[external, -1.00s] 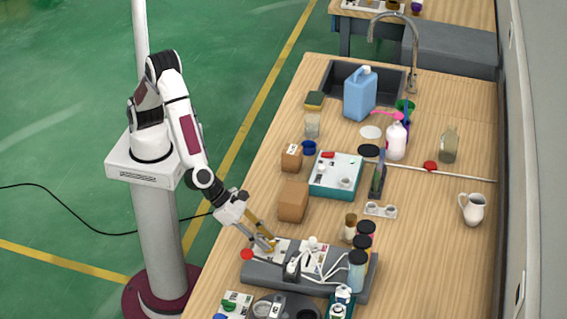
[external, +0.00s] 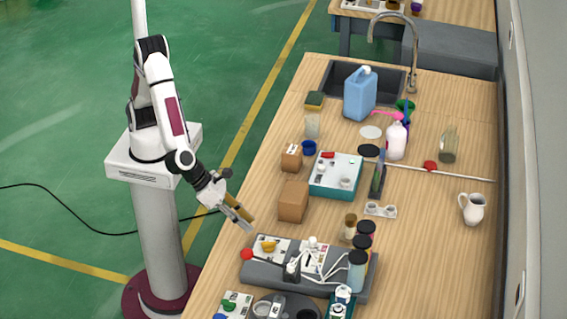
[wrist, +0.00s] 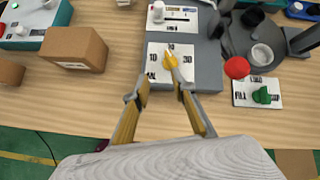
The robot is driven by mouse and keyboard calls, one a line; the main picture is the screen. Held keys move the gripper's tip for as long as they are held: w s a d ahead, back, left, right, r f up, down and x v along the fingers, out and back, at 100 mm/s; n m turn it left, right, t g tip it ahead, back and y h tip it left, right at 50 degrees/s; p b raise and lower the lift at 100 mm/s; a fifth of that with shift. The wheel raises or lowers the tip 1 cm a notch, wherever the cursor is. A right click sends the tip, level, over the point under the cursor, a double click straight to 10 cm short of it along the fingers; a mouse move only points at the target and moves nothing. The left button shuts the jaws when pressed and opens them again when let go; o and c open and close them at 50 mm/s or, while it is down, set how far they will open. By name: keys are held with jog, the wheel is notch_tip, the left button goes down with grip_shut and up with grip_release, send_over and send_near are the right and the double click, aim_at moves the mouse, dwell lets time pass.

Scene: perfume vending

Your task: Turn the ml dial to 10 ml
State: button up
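The yellow ml dial (external: 268,245) sits on a white plate on the grey dispenser base (external: 312,281). In the wrist view the dial (wrist: 171,61) stands ahead of my fingertips, with printed numbers around it, including 10 on its left and 30 on its right. Its narrow end points away from me, slightly left, near the top mark; the exact setting is hard to read. My gripper (wrist: 159,86) is open and empty, its two yellow fingers apart. In the external view my gripper (external: 241,218) hovers above and to the upper left of the dial, not touching it.
A red knob (wrist: 237,67) stands right of the dial at the base's edge. A brown box (external: 293,202) stands near my gripper. White tubes and bottles (external: 357,270) crowd the dispenser's right side. Bare wood lies between the box and the dispenser.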

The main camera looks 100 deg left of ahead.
jog(key=s+a+r+n+g, duration=0.2)
jog(key=s+a+n, duration=0.4)
jog(key=a+n, duration=0.3)
jog(key=s+a+r+n+g+y, duration=0.1)
jog(key=s+a+r+n+g, duration=0.1)
jog(key=s+a+n, duration=0.4)
jog(key=shift+s+a+r+n+g+y, duration=0.2)
jog(key=shift+a+r+n+g+y, duration=0.3)
jog(key=shift+a+n, duration=1.9)
jog(key=shift+a+f+m, duration=0.1)
jog(key=shift+a+m, duration=0.15)
jog(key=shift+m, duration=0.15)
